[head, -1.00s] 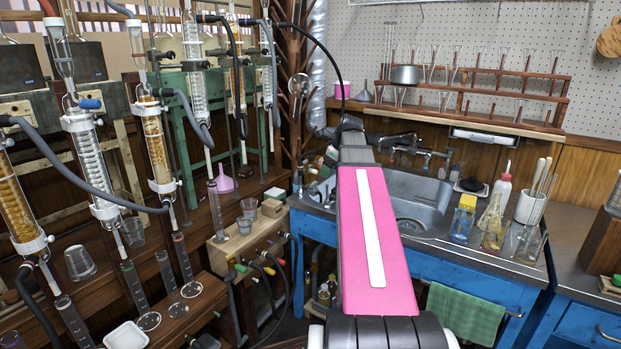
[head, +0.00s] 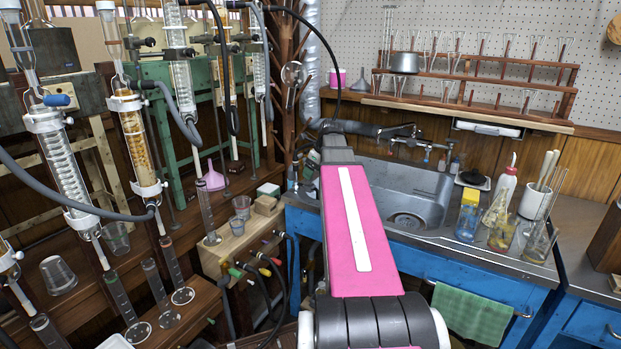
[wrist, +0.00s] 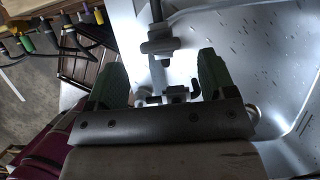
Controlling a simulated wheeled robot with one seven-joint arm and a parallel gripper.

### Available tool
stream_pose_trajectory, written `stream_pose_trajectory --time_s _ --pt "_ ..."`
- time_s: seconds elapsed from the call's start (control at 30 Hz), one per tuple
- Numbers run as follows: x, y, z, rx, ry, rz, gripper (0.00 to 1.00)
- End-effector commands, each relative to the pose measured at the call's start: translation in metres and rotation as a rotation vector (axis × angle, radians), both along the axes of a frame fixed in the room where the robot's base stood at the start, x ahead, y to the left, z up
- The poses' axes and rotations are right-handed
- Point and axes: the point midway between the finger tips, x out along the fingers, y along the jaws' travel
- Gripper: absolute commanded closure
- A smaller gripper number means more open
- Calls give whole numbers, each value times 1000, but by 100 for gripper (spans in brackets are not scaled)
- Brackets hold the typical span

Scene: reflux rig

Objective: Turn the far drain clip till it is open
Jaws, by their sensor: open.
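Several small coloured clips or taps (head: 250,267) sit on the front of the low wooden box (head: 222,257), with dark hoses by them. Coloured ends also show at the upper left of the wrist view (wrist: 27,43). I cannot tell which of them is the far drain clip. My gripper (wrist: 160,80) is open, its two green fingers apart. In the wrist view it is over the metal sink area, and the coloured ends lie off to its left, clear of the fingers. A small metal fitting (wrist: 177,96) shows between the fingers; I cannot tell its kind. In the head view my arm hides the gripper.
The metal sink (head: 440,190) is set in the blue bench (head: 500,285), with taps (head: 425,147) behind it. Glass condensers (head: 135,140) and cylinders crowd the left. A wash bottle (head: 504,190) and flasks stand at the right. A green towel (head: 468,312) hangs in front.

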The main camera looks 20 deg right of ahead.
Motion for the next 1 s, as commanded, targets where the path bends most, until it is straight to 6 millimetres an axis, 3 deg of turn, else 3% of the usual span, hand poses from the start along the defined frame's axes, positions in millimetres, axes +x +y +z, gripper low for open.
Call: stream_pose_trajectory --time_s 0.3,0.67,0.83,1.0 --pt "10 8 -31 -1 1 0 23" --pt "11 9 -34 -1 -1 0 23" --pt "11 8 -34 0 0 0 73" --pt "11 8 -34 -1 0 2 73"
